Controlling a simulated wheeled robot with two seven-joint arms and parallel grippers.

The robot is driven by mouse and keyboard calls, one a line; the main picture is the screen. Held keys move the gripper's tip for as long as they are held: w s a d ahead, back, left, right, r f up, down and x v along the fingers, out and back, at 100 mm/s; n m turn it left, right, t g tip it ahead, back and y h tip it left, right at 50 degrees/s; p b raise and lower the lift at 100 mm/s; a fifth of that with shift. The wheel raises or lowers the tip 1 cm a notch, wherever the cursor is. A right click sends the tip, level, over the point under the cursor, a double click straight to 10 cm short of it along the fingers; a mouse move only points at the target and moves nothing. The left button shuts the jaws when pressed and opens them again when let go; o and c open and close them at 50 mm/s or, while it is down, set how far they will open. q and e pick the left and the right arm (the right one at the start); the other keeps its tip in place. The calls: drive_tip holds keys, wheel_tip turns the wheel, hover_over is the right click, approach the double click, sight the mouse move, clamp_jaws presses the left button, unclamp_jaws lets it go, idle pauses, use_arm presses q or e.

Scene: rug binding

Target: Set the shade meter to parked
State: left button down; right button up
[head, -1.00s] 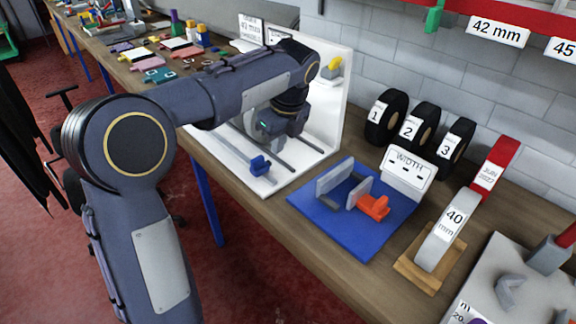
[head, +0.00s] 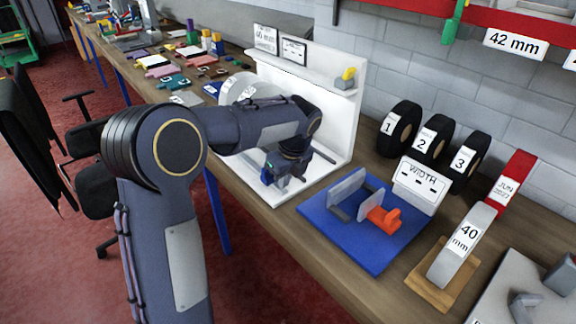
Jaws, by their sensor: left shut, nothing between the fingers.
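No label I can read names the shade meter. A white stand (head: 345,118) with a base, back panel and shelf carries dark rails and a small blue knob (head: 267,176) near its front edge. A yellow lever-like piece (head: 348,74) sits on a small mount on its shelf. My left gripper (head: 279,184) is shut and low over the white base, right beside the blue knob. I cannot tell whether they touch. My left forearm hides part of the rails. My right gripper is not in view.
A blue board (head: 375,253) with grey plates and an orange clamp (head: 385,219) lies to the right, near a WIDTH card (head: 419,180). Black numbered rolls (head: 436,143) stand behind. A 40 mm band holder (head: 462,245) is further right. A white disc (head: 238,88) stands behind my arm.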

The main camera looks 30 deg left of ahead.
sight(272, 183)
use_arm(q)
drive_tip(key=shift+w+a+r, duration=0.1)
drive_tip(key=shift+w+a, duration=0.15)
drive_tip(key=shift+a, duration=0.35)
drive_tip(key=shift+w+a, duration=0.25)
drive_tip(key=shift+a, duration=0.35)
drive_tip(key=shift+w+a+r, duration=0.1)
drive_tip(key=shift+w+a, duration=0.15)
drive_tip(key=shift+a, duration=0.35)
drive_tip(key=shift+p, duration=0.3)
drive_tip(key=shift+w+a+r, duration=0.1)
drive_tip(key=shift+a, duration=0.15)
drive_tip(key=w+a+p, duration=0.1)
drive_tip(key=a+p, duration=0.1)
drive_tip(key=w+a+p, duration=0.1)
drive_tip(key=a, duration=0.2)
drive_tip(key=w+a+p, duration=0.1)
drive_tip(key=a+p, duration=0.1)
drive_tip(key=a, duration=0.1)
drive_tip(key=shift+w+p, duration=0.15)
drive_tip(key=shift+p, duration=0.15)
drive_tip(key=shift+w+a, duration=0.15)
drive_tip(key=shift+a, duration=0.15)
drive_tip(key=shift+d, duration=0.15)
